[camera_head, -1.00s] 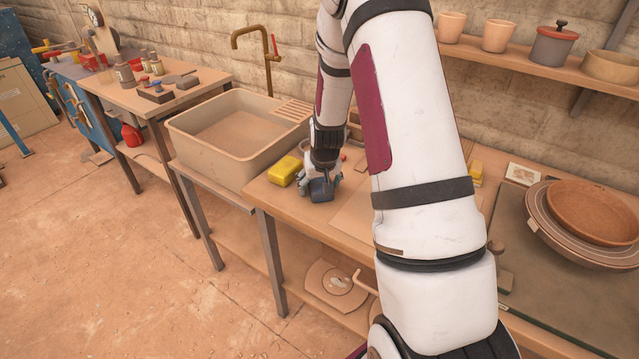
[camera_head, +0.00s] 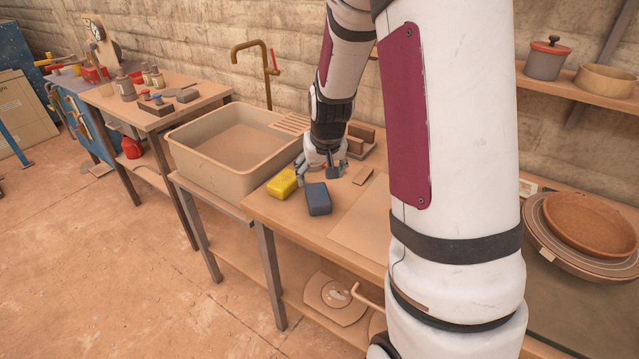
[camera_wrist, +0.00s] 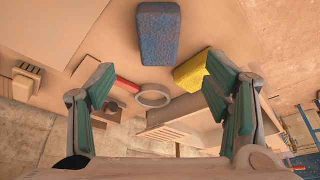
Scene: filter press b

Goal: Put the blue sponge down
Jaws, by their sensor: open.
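The blue sponge (camera_head: 318,198) lies on the wooden table (camera_head: 275,213), right of a yellow sponge (camera_head: 282,183). In the wrist view the blue sponge (camera_wrist: 159,34) is at the top middle, beyond the fingertips and clear of both. The yellow sponge (camera_wrist: 192,70) is to its lower right there. My gripper (camera_head: 322,175) is open and empty, behind and above the blue sponge in the head view. In the wrist view my gripper (camera_wrist: 164,85) shows its two green-padded fingers wide apart with nothing between them touching the pads.
A beige sink basin (camera_head: 190,164) stands left of the table, with a tap (camera_head: 262,58) behind it. A flat board (camera_head: 362,219) lies right of the blue sponge. A ring-shaped item (camera_wrist: 153,97) and a red item (camera_wrist: 127,85) show in the wrist view.

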